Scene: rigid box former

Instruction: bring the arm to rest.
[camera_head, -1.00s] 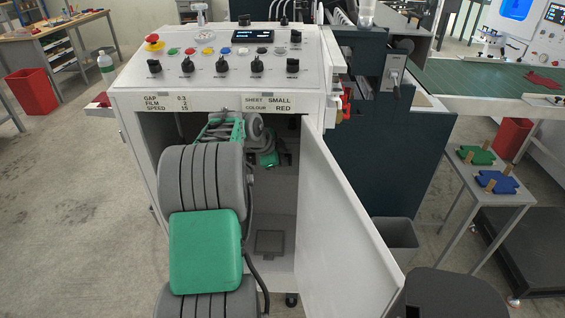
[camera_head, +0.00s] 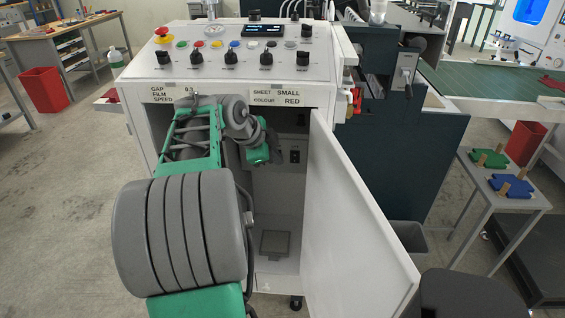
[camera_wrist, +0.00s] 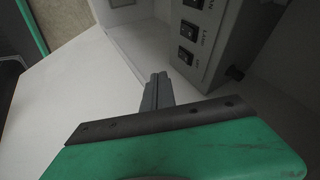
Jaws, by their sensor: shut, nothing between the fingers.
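My gripper (camera_wrist: 157,92) shows in the wrist view as two grey fingers closed together with nothing between them. It points into the white cabinet, close to a grey switch box (camera_wrist: 215,45) with several black rocker switches. In the head view my grey and green arm reaches through the cabinet's open front. My wrist is inside the upper part of the opening; the fingertips are too small or hidden there to make out. The switch box also shows faintly in the head view (camera_head: 295,150), right of my wrist.
The white cabinet door (camera_head: 350,225) stands open to the right of my arm. The control panel (camera_head: 230,60) with knobs and buttons lies above the opening. A grey bin (camera_head: 408,238) is behind the door. Open floor (camera_head: 60,220) lies to the left.

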